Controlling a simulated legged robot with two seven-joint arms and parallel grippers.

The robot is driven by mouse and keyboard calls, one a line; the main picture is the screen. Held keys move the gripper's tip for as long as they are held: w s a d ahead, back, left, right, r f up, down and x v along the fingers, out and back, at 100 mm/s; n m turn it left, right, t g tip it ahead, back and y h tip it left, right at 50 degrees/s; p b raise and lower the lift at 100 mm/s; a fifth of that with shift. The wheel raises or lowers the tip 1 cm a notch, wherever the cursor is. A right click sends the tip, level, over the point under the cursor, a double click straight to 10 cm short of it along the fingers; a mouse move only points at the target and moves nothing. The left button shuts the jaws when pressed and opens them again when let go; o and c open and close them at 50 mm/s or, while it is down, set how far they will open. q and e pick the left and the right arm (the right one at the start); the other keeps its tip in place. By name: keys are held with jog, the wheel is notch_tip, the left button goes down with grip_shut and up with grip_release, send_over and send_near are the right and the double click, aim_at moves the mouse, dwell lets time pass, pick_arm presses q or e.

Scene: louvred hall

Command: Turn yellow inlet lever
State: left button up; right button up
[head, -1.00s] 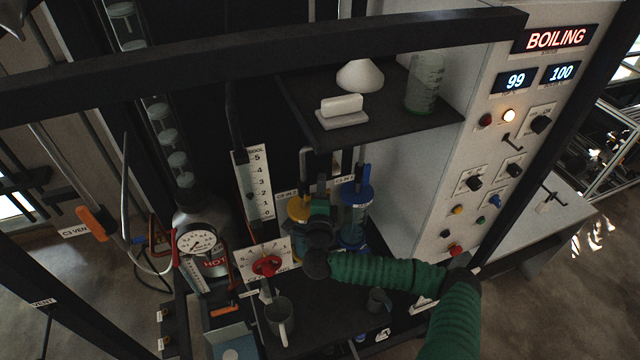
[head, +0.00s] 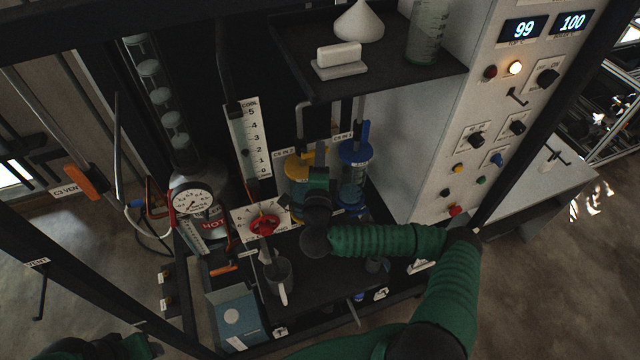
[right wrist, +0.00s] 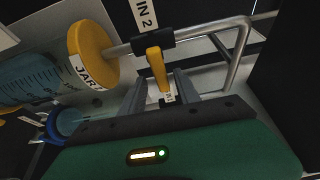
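The yellow inlet lever (right wrist: 156,68) hangs from a dark valve body on a metal pipe in the right wrist view, beside a label ending in "IN 2". My right gripper (right wrist: 160,88) is open, with one finger on each side of the lever's lower end; gaps show between lever and fingers. In the head view my right gripper (head: 319,178) is in front of the jar with the yellow lid (head: 297,166) and hides the lever. That yellow lid (right wrist: 92,52) is left of the lever in the wrist view. My left gripper is not in view.
A blue-lidded jar (head: 354,152) stands right of the yellow-lidded one. A dark shelf (head: 400,78) with glassware overhangs them. A red knob (head: 264,225) and a grey mug (head: 279,275) are at lower left. The control panel (head: 478,110) stands at right.

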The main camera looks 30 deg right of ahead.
pick_arm(q)
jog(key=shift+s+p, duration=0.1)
jog(key=shift+p, duration=0.3)
pick_arm(e)
jog(key=v, duration=1.1)
jog(key=shift+s, duration=0.35)
